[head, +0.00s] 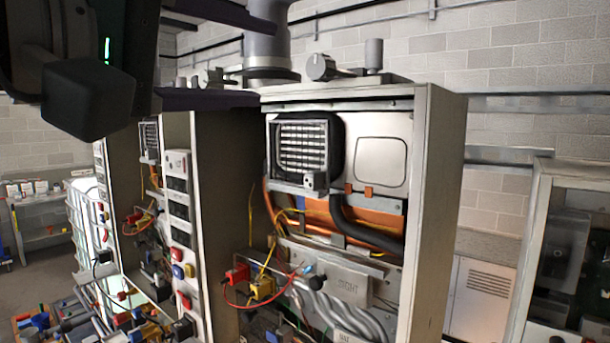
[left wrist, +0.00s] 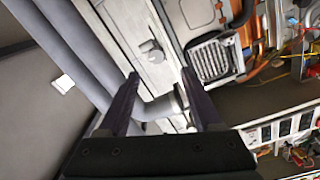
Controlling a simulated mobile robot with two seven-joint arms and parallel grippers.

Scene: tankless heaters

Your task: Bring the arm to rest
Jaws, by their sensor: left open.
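My left gripper (head: 265,62) comes in at the top left of the head view, with its dark body and two dark purple fingers. The fingers are spread apart, one above the other, in front of the top of the open heater cabinet (head: 432,200). In the left wrist view the gripper (left wrist: 160,73) is open, and nothing is held between its fingers. A grey pipe (left wrist: 158,107) shows behind the gap between them; I cannot tell how far off it is. My right gripper is not in view.
The open heater has a fan grille (head: 303,146), orange pipes and coloured wires. More open units (head: 178,215) stand to its left. A glass-fronted cabinet (head: 575,260) stands at the right. Wall shelving (head: 40,215) is far left. A block wall (head: 545,50) is behind.

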